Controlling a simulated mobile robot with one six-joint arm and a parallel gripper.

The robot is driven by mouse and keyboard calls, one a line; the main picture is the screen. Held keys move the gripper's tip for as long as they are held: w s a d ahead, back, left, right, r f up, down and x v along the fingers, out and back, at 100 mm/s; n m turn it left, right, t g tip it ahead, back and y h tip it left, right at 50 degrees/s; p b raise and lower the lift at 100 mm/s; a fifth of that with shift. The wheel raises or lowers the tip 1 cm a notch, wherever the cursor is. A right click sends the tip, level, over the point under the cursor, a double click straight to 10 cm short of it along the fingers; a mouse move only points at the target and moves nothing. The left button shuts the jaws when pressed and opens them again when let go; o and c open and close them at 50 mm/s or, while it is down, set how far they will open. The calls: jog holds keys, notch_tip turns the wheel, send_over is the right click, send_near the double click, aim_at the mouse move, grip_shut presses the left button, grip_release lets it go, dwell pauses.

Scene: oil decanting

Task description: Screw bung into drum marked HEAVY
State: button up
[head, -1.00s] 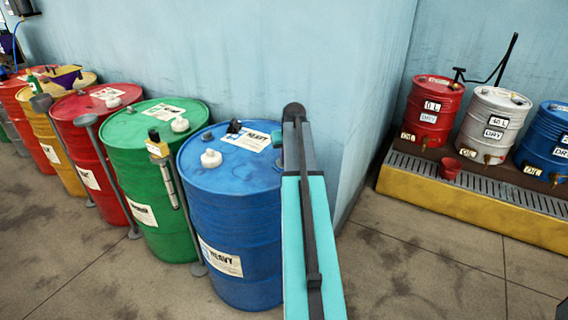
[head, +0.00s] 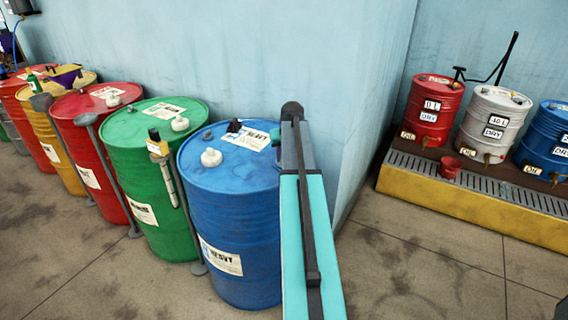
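The blue drum marked HEAVY (head: 231,220) stands upright in front of the wall corner, left of my arm. A white cap (head: 211,157) sits on its lid near the front left. A grey round fitting (head: 207,135) is further back. A small dark piece (head: 234,126) shows near the lid's back edge, beside a white label (head: 252,137). I cannot tell which of these is the bung, or whether the dark piece is loose. My teal arm rises along the drum's right side and covers part of its rim. My gripper cannot be made out.
A green drum (head: 150,190) stands close on the left, with a dipping tool (head: 163,160) between. Red and yellow drums continue leftward. At right, small red, white and blue drums stand on a yellow-edged grated platform (head: 470,215) with a red cup (head: 450,167). The floor between is clear.

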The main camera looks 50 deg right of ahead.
jog(key=b+v, duration=0.2)
jog(key=v, duration=1.1)
jog(key=shift+s+r, duration=0.15)
jog(key=shift+r, duration=0.1)
jog(key=shift+s, duration=0.1)
dwell(0.4)
